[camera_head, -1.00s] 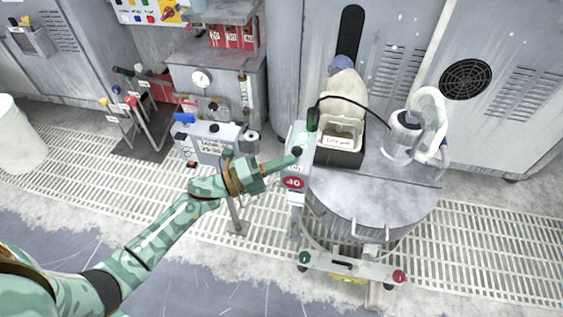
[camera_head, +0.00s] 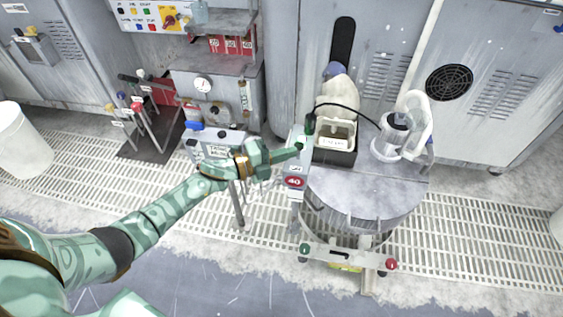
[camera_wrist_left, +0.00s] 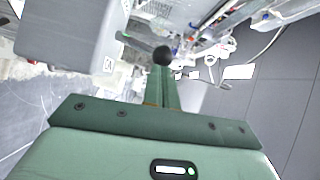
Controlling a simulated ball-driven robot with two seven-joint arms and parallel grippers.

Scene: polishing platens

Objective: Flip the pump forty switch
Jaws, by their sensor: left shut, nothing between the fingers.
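The pump forty switch box (camera_head: 297,168) is a narrow grey box on a stand, left of the round grey drum, with a red round 40 label (camera_head: 293,182) on its front. My left gripper (camera_head: 294,151) reaches in from the left, shut and empty, its tips at the box's upper part. A small black ball knob (camera_wrist_left: 163,55) shows right at the fingertips in the left wrist view; I cannot tell whether the fingers touch it. The switch's position cannot be read, as the gripper covers part of it. My right gripper is out of view.
The drum (camera_head: 370,190) with a labelled tray (camera_head: 335,136) and a white pump-like part (camera_head: 414,118) stands right of the box. Another grey box (camera_head: 215,143) stands on a post behind my left forearm. Grating covers the floor; the front floor is clear.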

